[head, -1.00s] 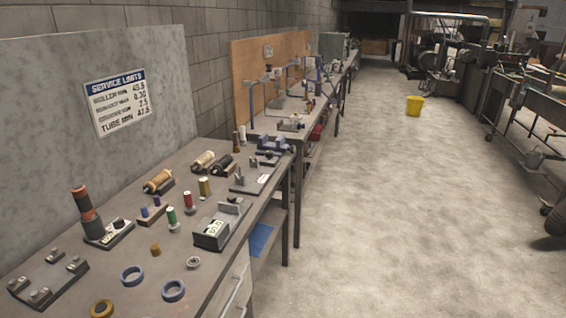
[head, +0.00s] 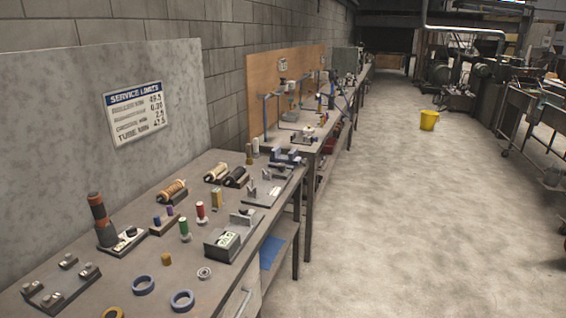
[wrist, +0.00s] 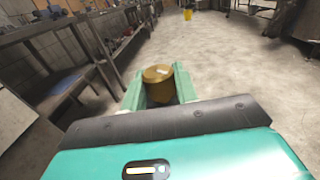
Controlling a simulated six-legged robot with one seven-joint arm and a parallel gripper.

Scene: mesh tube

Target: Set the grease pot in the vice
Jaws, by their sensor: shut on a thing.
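The grease pot (wrist: 157,73), a brass-coloured cylinder with a pale mark on its lid, sits between the teal fingers of my gripper (wrist: 160,90) in the wrist view. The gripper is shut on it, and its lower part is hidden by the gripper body. Behind it is open floor. A blue vice (head: 288,156) stands at the far right end of the near bench in the head view. Its jaws are too small to judge. My gripper does not show in the head view, so its distance from the vice cannot be told.
The near bench (head: 95,292) carries spools, blue rings (head: 143,285), a grey block with a label (head: 228,238) and an orange-and-black upright cylinder (head: 101,219). A second bench (head: 318,140) continues beyond. The concrete floor (head: 400,220) at right is clear, with a yellow bucket (head: 429,120) farther off.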

